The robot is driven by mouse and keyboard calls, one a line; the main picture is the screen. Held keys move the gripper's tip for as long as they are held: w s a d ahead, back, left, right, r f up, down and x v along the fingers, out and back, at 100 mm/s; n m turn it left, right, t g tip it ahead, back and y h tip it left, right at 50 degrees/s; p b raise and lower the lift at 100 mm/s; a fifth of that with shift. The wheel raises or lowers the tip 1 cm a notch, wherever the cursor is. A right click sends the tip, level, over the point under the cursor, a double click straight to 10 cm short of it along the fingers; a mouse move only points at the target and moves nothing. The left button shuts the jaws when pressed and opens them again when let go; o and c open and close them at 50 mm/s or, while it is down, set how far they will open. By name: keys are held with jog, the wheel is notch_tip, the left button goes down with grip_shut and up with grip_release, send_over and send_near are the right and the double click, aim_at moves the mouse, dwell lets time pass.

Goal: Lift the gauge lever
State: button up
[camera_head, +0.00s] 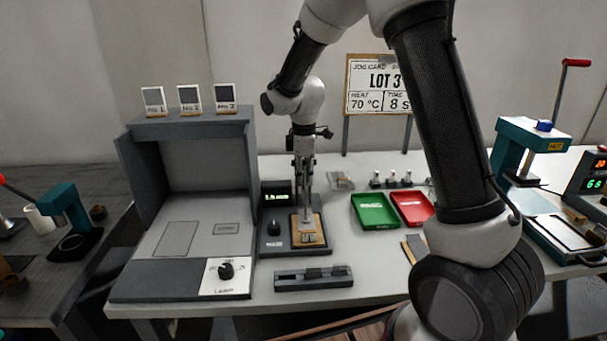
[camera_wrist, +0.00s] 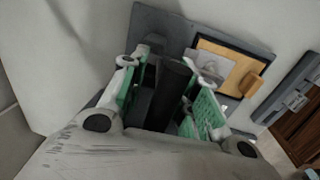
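The gauge is a dark grey base (camera_head: 268,243) with a small green-lit display (camera_head: 276,198) and a black knob. It bears an orange plate (camera_head: 318,237) with a pale metal piece (camera_head: 308,222) on it. My gripper (camera_head: 304,180) points down over the gauge's back part, right of the display. The lever cannot be made out separately in the head view.
A grey open-fronted box (camera_head: 185,235) with a knob stands left of the gauge. A dark slotted block (camera_head: 313,280) lies in front. A green tray (camera_head: 375,211) and a red tray (camera_head: 412,207) lie right. Small metal pieces stand behind them. My arm hides part of the table.

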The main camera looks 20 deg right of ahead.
grip_shut()
dwell(0.3)
